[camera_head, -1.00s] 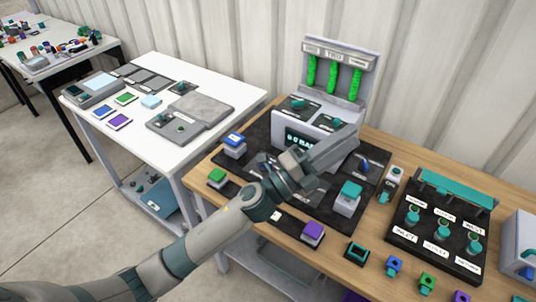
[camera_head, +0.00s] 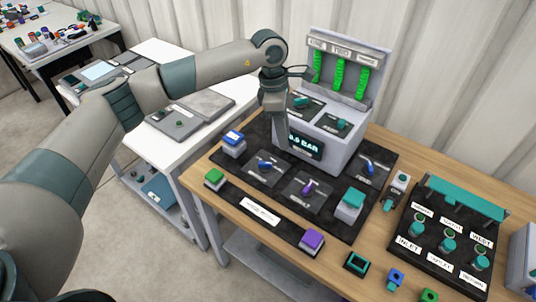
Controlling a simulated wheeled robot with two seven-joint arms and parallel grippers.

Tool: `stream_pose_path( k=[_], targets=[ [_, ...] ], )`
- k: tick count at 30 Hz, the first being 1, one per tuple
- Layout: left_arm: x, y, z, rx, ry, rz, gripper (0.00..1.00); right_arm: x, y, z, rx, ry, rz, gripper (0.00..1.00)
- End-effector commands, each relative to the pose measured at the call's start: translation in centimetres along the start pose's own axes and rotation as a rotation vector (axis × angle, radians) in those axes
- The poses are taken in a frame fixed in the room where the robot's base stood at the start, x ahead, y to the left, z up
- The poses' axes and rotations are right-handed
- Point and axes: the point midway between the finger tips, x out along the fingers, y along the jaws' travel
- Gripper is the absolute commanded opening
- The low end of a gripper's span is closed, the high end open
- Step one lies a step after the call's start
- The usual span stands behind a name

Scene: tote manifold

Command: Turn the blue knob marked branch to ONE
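Two blue knobs show on the black panel: one (camera_head: 265,165) on a dark plate left of centre, one (camera_head: 369,167) on a plate at the right. The labels are too small to read, so I cannot tell which is marked branch. A purple knob (camera_head: 308,188) sits between them. My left gripper (camera_head: 274,100) hangs in front of the left side of the grey console, above and behind the left blue knob, apart from it. Its fingers are not clear, so I cannot tell if it is open or shut. My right gripper is not in view.
The grey console (camera_head: 362,152) has a lit display, two teal knobs and three green tubes. Blue (camera_head: 234,138), green (camera_head: 214,175), purple (camera_head: 312,239) and teal (camera_head: 351,198) buttons stand around the panel. A black valve board (camera_head: 432,262) is at the right.

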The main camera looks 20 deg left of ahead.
Motion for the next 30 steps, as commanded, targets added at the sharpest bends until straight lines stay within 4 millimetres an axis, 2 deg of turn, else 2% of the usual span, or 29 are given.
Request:
stream_pose_path(
  k=[1,3,6,20,26,30],
  targets=[
    [-1.2,1.0,-1.7,-0.006,0.063,0.025,0.3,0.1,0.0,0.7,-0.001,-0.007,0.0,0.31],
    [-2.3,1.9,-3.4,-0.012,0.127,0.046,0.3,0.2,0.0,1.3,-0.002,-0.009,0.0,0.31],
    [-3.1,2.4,-4.7,-0.018,0.177,0.061,0.3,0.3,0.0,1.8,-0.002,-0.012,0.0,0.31],
    [-3.0,2.5,-4.9,-0.019,0.185,0.061,0.3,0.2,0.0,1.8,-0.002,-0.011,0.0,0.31],
    [-1.8,2.6,-5.1,-0.02,0.185,0.061,0.3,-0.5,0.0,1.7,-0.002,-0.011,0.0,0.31],
    [-0.1,2.6,-5.4,-0.019,0.184,0.059,0.3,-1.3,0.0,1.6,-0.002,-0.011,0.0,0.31]
  ],
)
